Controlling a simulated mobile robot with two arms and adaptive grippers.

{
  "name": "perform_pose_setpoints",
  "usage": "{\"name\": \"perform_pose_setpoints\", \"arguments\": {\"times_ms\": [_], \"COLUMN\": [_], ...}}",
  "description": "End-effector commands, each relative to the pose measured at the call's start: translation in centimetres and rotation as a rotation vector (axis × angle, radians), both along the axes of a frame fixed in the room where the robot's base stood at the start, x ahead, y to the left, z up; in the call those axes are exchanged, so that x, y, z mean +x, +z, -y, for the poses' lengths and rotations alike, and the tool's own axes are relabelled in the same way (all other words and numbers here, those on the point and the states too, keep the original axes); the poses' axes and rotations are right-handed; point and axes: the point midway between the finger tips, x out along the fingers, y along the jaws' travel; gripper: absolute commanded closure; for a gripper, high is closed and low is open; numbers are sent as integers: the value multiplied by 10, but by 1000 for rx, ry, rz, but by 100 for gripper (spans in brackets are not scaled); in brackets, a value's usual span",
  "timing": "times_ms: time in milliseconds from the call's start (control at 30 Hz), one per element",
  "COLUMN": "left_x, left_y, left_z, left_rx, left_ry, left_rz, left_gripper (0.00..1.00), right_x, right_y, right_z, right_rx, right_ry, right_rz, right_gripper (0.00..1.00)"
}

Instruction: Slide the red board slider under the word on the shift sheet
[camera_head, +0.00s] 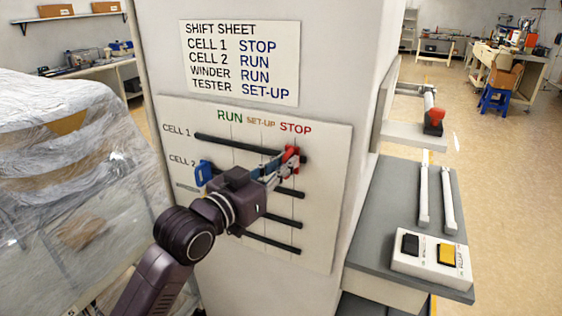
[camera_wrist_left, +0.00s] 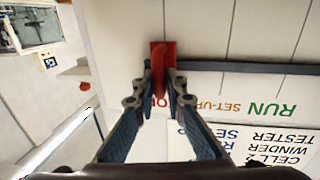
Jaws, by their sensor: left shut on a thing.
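The red board slider (camera_head: 291,155) is at the right end of the CELL 1 slot, below the red word STOP on the board (camera_head: 318,225). My left gripper (camera_head: 284,162) is shut on it. In the left wrist view the red slider (camera_wrist_left: 163,50) sits between the fingertips (camera_wrist_left: 162,80), with the STOP label partly hidden behind them. The shift sheet (camera_head: 240,62) above the board reads STOP for CELL 1, RUN for CELL 2, RUN for WINDER and SET-UP for TESTER. My right gripper is not in view.
A blue slider (camera_head: 203,172) is at the left of the CELL 2 slot, under RUN. My left arm hides parts of the lower rows. A grey bench (camera_head: 385,215) with a button box (camera_head: 431,254) stands right; a plastic-wrapped machine (camera_head: 75,190) stands left.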

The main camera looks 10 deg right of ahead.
Motion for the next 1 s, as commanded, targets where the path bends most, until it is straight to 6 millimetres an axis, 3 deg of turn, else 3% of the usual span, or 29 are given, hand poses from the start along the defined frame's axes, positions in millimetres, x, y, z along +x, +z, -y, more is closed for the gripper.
{"name": "perform_pose_setpoints", "arguments": {"times_ms": [200,233,333,1000], "left_x": [-4,-4,-4,-4], "left_y": [5,5,5,1], "left_z": [5,5,4,-2], "left_rx": [-7,-7,-8,-3], "left_ry": [-12,-12,-11,-4], "left_rz": [8,8,9,3], "left_gripper": [100,86,75,74], "right_x": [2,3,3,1], "right_y": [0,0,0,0], "right_z": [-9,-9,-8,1], "right_rx": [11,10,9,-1], "right_ry": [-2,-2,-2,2], "right_rz": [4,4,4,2], "right_gripper": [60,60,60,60]}}
